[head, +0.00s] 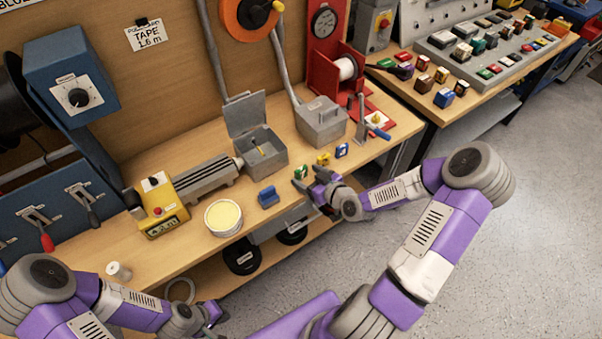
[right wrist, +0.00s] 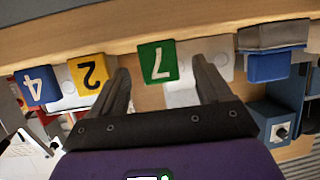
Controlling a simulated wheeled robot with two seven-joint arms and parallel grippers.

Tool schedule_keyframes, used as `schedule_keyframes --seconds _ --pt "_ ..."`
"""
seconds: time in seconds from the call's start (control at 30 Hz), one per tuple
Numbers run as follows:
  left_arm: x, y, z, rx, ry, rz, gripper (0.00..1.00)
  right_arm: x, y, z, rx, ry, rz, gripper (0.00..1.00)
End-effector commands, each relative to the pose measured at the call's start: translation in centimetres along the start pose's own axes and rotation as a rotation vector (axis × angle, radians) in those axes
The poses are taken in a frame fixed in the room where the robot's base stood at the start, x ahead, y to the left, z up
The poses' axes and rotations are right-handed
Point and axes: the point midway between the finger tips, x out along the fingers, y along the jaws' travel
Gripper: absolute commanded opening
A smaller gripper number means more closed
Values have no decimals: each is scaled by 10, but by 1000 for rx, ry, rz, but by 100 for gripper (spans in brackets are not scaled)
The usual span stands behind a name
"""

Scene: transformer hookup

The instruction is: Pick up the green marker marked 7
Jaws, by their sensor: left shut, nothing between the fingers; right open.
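The green marker marked 7 (right wrist: 158,61) lies between the two open fingers of my right gripper (right wrist: 165,82) in the right wrist view, with gaps to both fingers. In the head view the green marker (head: 301,171) is on the bench near its front edge, with my right gripper (head: 312,184) right at it. My left gripper (head: 216,314) is at the bottom left of the head view, shut and empty, low in front of the bench.
A yellow marker marked 2 (right wrist: 88,73) and a blue marker marked 4 (right wrist: 37,85) stand beside the green one. A blue block (head: 268,197), a round tin (head: 223,217) and an open grey box (head: 262,150) are on the bench nearby.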

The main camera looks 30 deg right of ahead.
Motion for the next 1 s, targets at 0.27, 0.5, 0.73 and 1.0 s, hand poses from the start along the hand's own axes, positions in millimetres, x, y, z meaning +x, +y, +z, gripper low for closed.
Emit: schedule_keyframes --seconds 0.27,0.5,0.73,1.0 --pt "8 -3 -1 0 1 0 0 35 0 -2 1 0 -2 78" --pt "8 -3 -1 0 1 0 0 36 0 -3 0 -1 -1 78" --pt "8 -3 -1 0 1 0 0 36 0 -3 1 -1 -1 42" --pt "8 -3 -1 0 1 0 0 36 0 -3 1 -1 -1 23"
